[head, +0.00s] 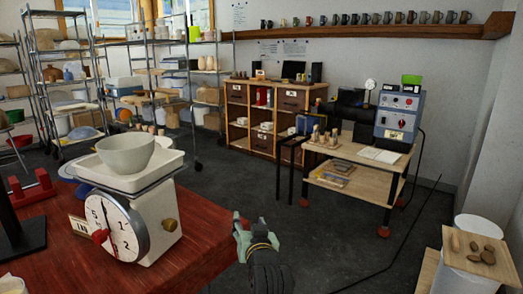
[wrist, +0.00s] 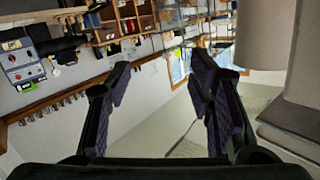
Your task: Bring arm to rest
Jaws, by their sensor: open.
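My gripper shows in the wrist view (wrist: 160,70) with its two dark, purple-padded fingers spread wide. Nothing is between them. In the head view the end of my arm (head: 262,258) is at the lower middle, beside the right edge of the red table (head: 195,262). It is in the free space right of the scale, apart from it. The finger opening is too small to judge there.
A white dial scale (head: 155,222) with a pale bowl (head: 126,153) stands on the red table. A wooden bench (head: 345,155) with a blue-grey control box (head: 399,112) stands at right. A white bin (head: 478,232) is at lower right.

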